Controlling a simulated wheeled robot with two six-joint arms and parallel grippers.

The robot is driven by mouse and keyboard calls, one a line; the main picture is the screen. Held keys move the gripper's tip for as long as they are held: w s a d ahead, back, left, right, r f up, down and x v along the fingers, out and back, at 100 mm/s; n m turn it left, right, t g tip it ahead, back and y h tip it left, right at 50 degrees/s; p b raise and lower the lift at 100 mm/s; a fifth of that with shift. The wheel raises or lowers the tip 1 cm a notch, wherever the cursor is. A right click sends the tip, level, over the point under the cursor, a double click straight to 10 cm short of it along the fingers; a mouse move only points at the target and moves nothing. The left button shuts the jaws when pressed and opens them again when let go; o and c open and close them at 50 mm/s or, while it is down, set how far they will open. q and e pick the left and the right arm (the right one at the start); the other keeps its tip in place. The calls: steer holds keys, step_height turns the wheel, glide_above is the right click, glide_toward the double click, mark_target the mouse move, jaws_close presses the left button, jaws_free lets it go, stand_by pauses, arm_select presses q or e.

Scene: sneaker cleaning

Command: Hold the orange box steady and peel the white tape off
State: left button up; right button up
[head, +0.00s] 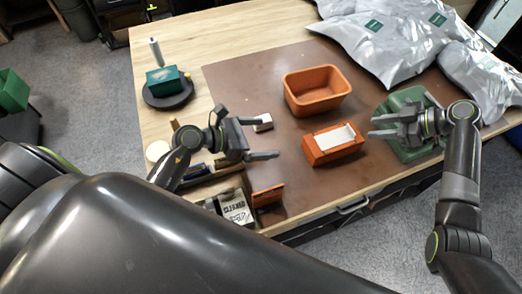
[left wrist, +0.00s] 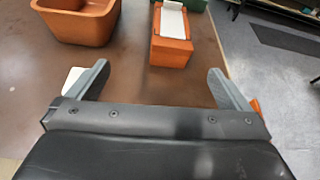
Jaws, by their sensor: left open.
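The orange box (head: 320,155) lies on the brown mat between my two grippers. The white tape (head: 334,137) runs along its top, and its right end looks slightly raised. In the left wrist view the orange box (left wrist: 170,52) is ahead of the fingers, with the white tape (left wrist: 173,20) on its top. My left gripper (head: 274,138) is open and empty, to the left of the box and apart from it. My right gripper (head: 374,127) is just right of the box, with a gap between its fingers and nothing visible in it.
An orange bin (head: 317,103) stands behind the box. A green container (head: 406,98) is partly hidden by my right gripper. A small white block (head: 263,126) is beside my left gripper. Silver bags (head: 375,45) cover the back right. An open compartment with a card (head: 236,208) is at the front.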

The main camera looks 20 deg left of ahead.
mark_target(309, 147)
arm_select(q)
steer(key=s+d+f, duration=0.1)
steer(key=s+d, duration=0.1)
steer(key=s, duration=0.1)
steer(key=shift+m+y, duration=0.3)
steer(key=x, duration=1.7)
steer(key=shift+w+f, duration=0.1)
steer(key=shift+c, duration=0.4)
